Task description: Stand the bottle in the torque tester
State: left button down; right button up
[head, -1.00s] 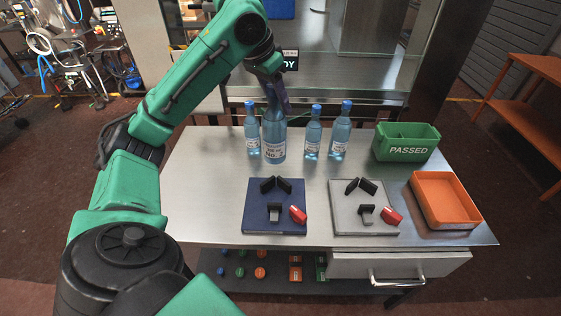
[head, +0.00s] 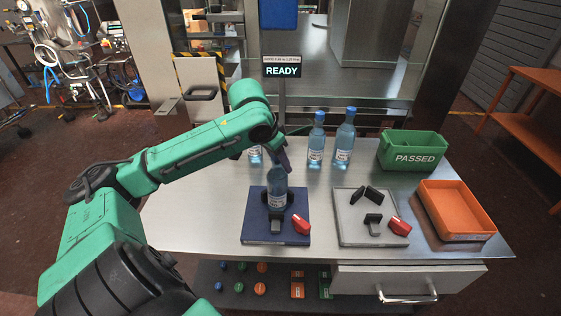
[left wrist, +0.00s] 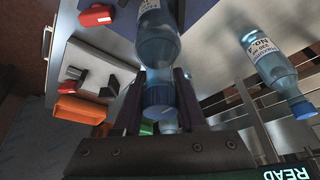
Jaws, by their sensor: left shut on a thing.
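A clear blue bottle (head: 277,189) with a white label and blue cap is upright over the dark blue plate (head: 254,231) of one fixture, which has black jaws (head: 276,222) and a red lever (head: 301,224). Its base is among the jaws; I cannot tell whether it touches the plate. My left gripper (head: 282,158) is shut on the bottle at its capped top. In the left wrist view, the bottle (left wrist: 154,42) extends up from between the fingers, its cap (left wrist: 159,98) near them. My right gripper is not in view.
A similar grey fixture (head: 349,226) stands to the right, beside an orange tray (head: 452,210) and a green PASSED bin (head: 390,150). Two bottles (head: 316,140) (head: 344,140) stand behind; another (head: 254,155) is partly hidden by my arm. A READY display (head: 283,70) is at the back.

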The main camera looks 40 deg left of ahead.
pick_arm(q)
jog(key=shift+c, duration=2.4)
grip_release()
jog(key=v, duration=1.2)
jog(key=shift+b, duration=0.35)
